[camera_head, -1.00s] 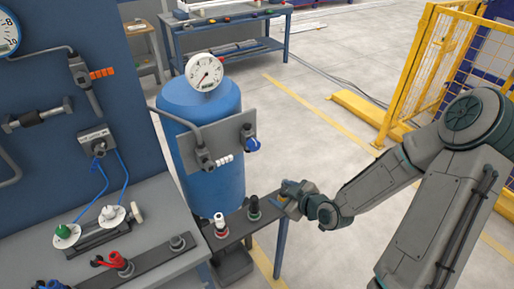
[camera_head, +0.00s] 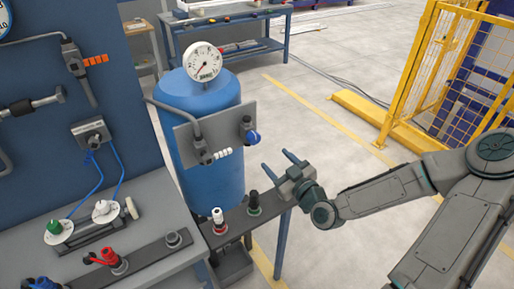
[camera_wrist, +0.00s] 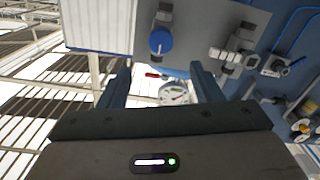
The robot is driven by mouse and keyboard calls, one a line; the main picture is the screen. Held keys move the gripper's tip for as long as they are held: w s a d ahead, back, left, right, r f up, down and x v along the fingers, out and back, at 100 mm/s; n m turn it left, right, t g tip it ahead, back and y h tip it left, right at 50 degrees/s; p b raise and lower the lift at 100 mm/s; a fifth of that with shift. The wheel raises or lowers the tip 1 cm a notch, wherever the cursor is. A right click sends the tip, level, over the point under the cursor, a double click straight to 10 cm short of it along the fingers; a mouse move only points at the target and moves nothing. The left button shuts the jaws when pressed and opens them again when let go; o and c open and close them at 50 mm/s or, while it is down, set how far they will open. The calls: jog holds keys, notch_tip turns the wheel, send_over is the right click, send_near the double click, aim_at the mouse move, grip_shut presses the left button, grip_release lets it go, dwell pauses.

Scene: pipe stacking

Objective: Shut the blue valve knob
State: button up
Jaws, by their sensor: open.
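The blue valve knob (camera_head: 253,136) sits at the right end of a grey plate (camera_head: 213,138) in front of the blue tank (camera_head: 215,185). In the wrist view the blue knob (camera_wrist: 161,42) is up and left of centre, beyond the fingertips. My gripper (camera_head: 279,162) is open and empty, below and to the right of the knob and apart from it. Its two blue fingers point up and left in the head view. In the wrist view my gripper (camera_wrist: 160,75) shows a wide gap between its fingers.
A round gauge (camera_head: 203,62) stands on top of the tank. A white-handled valve (camera_head: 222,152) is on the same plate, left of the knob. A dark bench (camera_head: 238,219) with small fittings lies below. Yellow fencing (camera_head: 425,75) stands at the right; the floor between is clear.

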aim_at(256, 140)
jog(key=p+x, duration=0.2)
jog(key=x, duration=0.8)
jog(key=shift+a+r, duration=0.1)
jog(key=shift+a, duration=0.05)
jog(key=shift+w+a, duration=0.35)
jog(key=shift+w, duration=0.25)
jog(key=c, duration=1)
